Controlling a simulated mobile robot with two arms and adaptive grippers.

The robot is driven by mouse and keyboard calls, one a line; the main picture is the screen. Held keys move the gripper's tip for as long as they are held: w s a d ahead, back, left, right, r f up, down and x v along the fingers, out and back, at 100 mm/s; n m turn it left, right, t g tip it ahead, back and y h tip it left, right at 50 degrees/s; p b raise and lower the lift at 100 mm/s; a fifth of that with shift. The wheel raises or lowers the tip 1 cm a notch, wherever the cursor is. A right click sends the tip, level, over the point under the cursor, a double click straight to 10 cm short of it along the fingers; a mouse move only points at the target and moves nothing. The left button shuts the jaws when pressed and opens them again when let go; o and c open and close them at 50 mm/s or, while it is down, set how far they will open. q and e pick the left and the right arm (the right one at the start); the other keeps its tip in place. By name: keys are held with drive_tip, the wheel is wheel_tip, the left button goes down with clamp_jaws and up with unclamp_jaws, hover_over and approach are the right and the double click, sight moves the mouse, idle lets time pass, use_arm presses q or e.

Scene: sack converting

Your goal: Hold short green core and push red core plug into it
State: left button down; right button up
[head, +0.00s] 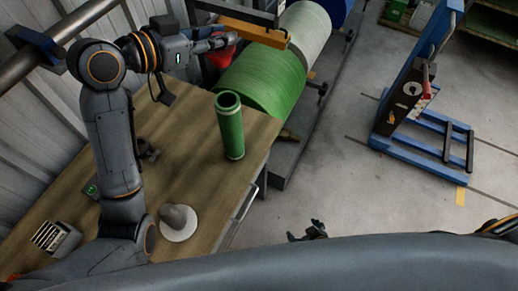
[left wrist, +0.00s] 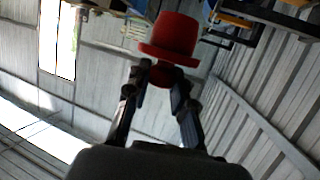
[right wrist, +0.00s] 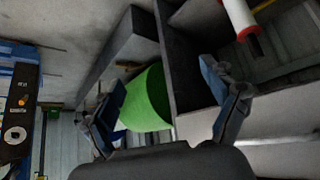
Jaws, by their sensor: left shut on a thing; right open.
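The short green core (head: 231,128) stands upright on the wooden table near its right edge, its open hollow end facing up. The red core plug (head: 222,52) is held in the air beyond the core, at the table's far end. In the left wrist view the red plug (left wrist: 172,38) sits between the fingertips of my left gripper (left wrist: 163,75), which is shut on it. In the head view my left gripper (head: 222,42) is up beside the large green roll. My right gripper (right wrist: 165,95) is open and empty, away from the table; it shows low in the head view (head: 308,232).
A grey cone on a round base (head: 179,222) and a small slotted box (head: 55,238) stand on the table (head: 195,165). A large green roll (head: 262,80) on a machine lies beyond it. A blue lift stand (head: 420,140) is at right, with open floor before it.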

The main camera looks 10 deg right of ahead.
use_arm(q)
drive_tip(key=shift+s, duration=0.1)
use_arm(e)
drive_tip(key=w+a+r+t+y, duration=0.1)
drive_tip(key=w+a+r+t, duration=0.2)
drive_tip(key=w+r, duration=0.45)
drive_tip(key=n+t+y, duration=0.3)
drive_tip(key=t+y, duration=0.2)
drive_tip(key=y, duration=0.2)
approach(237, 131)
drive_tip(key=w, duration=0.1)
drive_tip(key=x, duration=1.2)
drive_tip(key=shift+w+a+f, duration=0.1)
drive_tip(key=shift+a+f, duration=0.1)
drive_tip(key=shift+f, duration=0.1)
drive_tip(key=shift+c, duration=0.2)
drive_tip(key=c, duration=1.5)
use_arm(q)
drive_tip(key=f, duration=0.5)
drive_tip(key=shift+a+f, duration=0.2)
drive_tip(key=shift+f, duration=0.05)
drive_tip(key=shift+d, duration=0.1)
